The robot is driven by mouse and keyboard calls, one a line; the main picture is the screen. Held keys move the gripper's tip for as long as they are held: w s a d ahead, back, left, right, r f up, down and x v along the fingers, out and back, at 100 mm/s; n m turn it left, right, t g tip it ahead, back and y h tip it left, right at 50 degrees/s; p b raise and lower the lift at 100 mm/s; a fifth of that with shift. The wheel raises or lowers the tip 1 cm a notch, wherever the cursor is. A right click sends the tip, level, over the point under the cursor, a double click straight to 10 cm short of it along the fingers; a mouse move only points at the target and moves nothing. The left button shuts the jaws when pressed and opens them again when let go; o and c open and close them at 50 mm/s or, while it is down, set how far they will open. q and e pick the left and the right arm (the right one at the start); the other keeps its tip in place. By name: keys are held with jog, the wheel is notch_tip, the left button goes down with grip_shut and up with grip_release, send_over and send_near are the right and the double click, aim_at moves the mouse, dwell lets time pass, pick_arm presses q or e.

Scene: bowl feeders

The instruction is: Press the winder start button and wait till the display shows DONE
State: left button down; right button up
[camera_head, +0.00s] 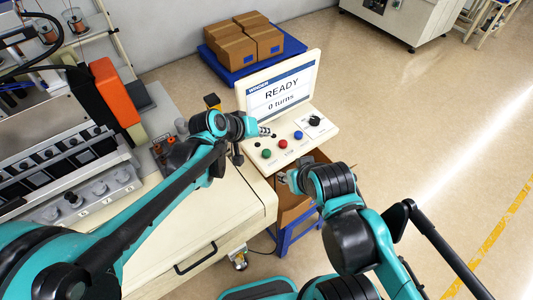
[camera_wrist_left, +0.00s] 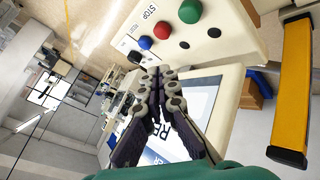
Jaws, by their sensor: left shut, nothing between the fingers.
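The winder panel (camera_head: 296,154) carries a green button (camera_head: 266,153), a red button (camera_head: 283,144) and a blue button (camera_head: 299,135) in a row. Its upright display (camera_head: 283,93) reads "READY" and "0 turns". My left gripper (camera_head: 265,131) is shut and empty, above the panel between the display and the green button, apart from the buttons. In the left wrist view, its closed fingertips (camera_wrist_left: 161,72) lie in front of the display, with the green button (camera_wrist_left: 190,11) beyond them. My right gripper (camera_head: 282,177) is at the panel's front edge; its finger opening is unclear.
A black knob (camera_head: 316,120) sits at the panel's right end. A machine with grey knobs (camera_head: 100,187) stands at left. Cardboard boxes (camera_head: 230,48) rest on a blue pallet behind the display. Open floor (camera_head: 420,130) lies to the right.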

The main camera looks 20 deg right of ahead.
aim_at(268, 150)
pick_arm(q)
notch_tip(268, 150, down, 7)
jog(key=b, duration=0.4)
jog(key=shift+r+b, duration=0.1)
jog(key=shift+b, duration=0.25)
dwell(0.9)
jog(key=shift+f+b, duration=0.35)
jog(key=shift+b, duration=0.05)
jog(key=shift+f+b, duration=0.65)
jog(key=shift+f, duration=0.1)
dwell(0.6)
jog(key=shift+r, duration=0.15)
jog(key=shift+r+p, duration=0.9)
jog(key=shift+r, duration=0.15)
jog(key=shift+r+p, duration=1.9)
jog(key=shift+r, duration=0.65)
